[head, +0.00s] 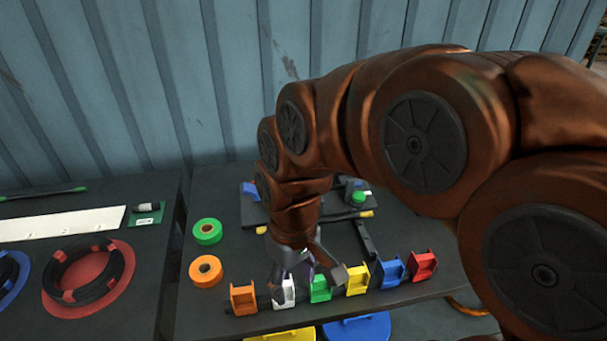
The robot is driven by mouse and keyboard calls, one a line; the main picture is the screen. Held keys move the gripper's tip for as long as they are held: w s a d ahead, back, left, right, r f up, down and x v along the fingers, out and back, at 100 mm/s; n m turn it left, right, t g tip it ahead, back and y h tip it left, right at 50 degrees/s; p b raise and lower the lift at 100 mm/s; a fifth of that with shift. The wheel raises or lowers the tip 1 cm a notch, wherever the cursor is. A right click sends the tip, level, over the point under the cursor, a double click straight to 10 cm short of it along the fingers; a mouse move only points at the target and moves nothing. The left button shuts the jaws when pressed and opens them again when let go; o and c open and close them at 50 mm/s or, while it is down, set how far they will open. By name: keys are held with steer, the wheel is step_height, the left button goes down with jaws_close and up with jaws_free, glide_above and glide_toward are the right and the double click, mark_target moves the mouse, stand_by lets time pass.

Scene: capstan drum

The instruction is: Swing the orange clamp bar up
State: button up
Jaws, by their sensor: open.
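A row of coloured clamps runs along the front edge of the dark table. The orange clamp (243,299) is at the left end of the row, apart from my gripper and to its left. My gripper (311,279) points down over the white clamp (284,294) and the green clamp (319,290), with its fingers spread. Its fingers partly cover these two clamps, and I cannot tell if they touch. Whether the orange clamp's bar lies down or stands up is too small to tell.
Yellow (358,280), blue (391,272) and red (423,266) clamps continue the row to the right. A green tape roll (207,231) and an orange tape roll (205,271) lie left. My arm hides much of the table's back right.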

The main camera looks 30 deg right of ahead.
steer(key=w+d+r+n+t+y, duration=0.1)
steer(key=w+d, duration=0.3)
steer(key=w, duration=0.3)
steer(key=w+d+r+n+t, duration=0.1)
steer(key=w+d+r+t, duration=0.1)
steer(key=w+d, duration=0.35)
steer(key=w+d+t+p, duration=0.1)
steer(key=w+d+t, duration=0.1)
steer(key=w+d, duration=0.8)
steer(key=shift+n, duration=0.4)
steer(key=shift+w+d+f+p, duration=0.15)
steer(key=shift+f+p, duration=0.3)
steer(key=shift+f, duration=0.75)
steer(key=shift+w+d+f+p, duration=0.15)
steer(key=shift+f+p, duration=0.3)
steer(key=shift+f, duration=0.75)
steer(key=shift+w+f+p, duration=0.2)
steer(key=shift+f+p, duration=0.25)
steer(key=shift+f, duration=0.75)
steer(key=shift+c, duration=0.3)
jaws_close()
